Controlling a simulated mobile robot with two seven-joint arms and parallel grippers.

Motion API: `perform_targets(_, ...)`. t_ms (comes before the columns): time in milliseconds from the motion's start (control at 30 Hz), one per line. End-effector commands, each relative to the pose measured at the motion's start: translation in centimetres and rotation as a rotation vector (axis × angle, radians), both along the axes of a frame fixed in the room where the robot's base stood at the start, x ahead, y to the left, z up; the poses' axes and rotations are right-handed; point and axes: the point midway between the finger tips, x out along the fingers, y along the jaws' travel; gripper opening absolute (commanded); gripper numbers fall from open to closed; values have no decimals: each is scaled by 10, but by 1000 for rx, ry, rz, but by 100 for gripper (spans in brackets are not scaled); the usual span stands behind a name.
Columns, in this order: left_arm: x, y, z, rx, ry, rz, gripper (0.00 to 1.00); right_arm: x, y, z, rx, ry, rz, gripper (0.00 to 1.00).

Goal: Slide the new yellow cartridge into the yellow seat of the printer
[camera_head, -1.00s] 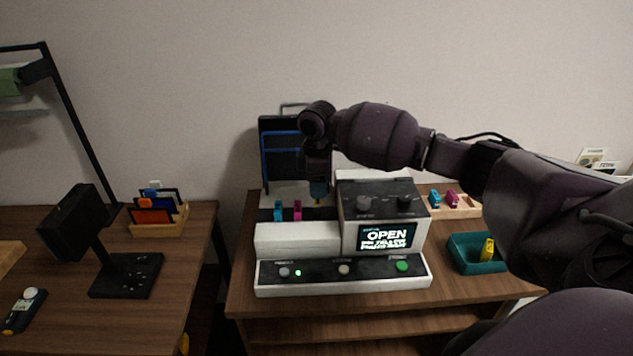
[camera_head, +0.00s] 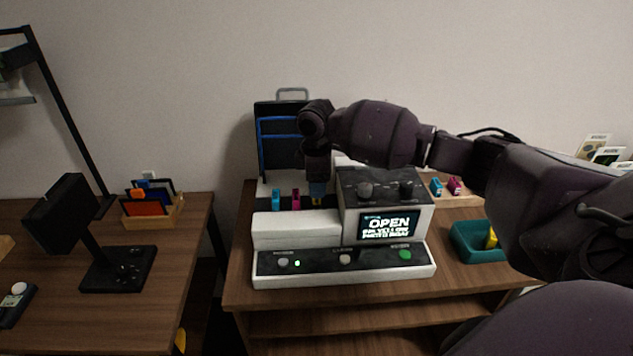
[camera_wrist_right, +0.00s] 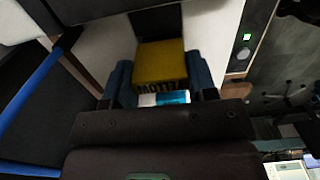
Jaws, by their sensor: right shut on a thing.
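The white and dark printer (camera_head: 290,228) stands on the wooden table, lid raised, its screen reading OPEN above smaller text. A cyan cartridge (camera_head: 276,199) and a magenta cartridge (camera_head: 296,198) sit in its open bay. My right gripper (camera_head: 317,196) points down at the bay, just right of the magenta one. In the right wrist view its blue fingers are shut on the yellow cartridge (camera_wrist_right: 160,63). The yellow seat is hidden under the gripper, so I cannot tell how deep the cartridge sits. My left gripper is not in view.
A teal bin (camera_head: 463,243) at right holds another yellow cartridge (camera_head: 492,239). A wooden holder behind it carries spare cyan (camera_head: 437,187) and magenta (camera_head: 454,186) cartridges. The raised lid (camera_head: 268,165) stands close left of my wrist. A second desk is at left.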

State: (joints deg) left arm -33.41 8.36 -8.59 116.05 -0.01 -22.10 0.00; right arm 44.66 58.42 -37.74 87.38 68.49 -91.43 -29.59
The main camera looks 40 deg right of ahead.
Motion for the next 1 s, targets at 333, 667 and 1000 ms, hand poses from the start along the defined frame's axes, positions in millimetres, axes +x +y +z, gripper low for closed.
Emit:
perform_targets(333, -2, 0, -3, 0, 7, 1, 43, 0, 0, -3, 1, 1, 0, 30)
perform_targets(667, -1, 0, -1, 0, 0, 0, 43, 0, 0, -15, 1, 2, -1, 30)
perform_targets(1000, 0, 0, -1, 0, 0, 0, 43, 0, 0, -28, 1, 0, 0, 30)
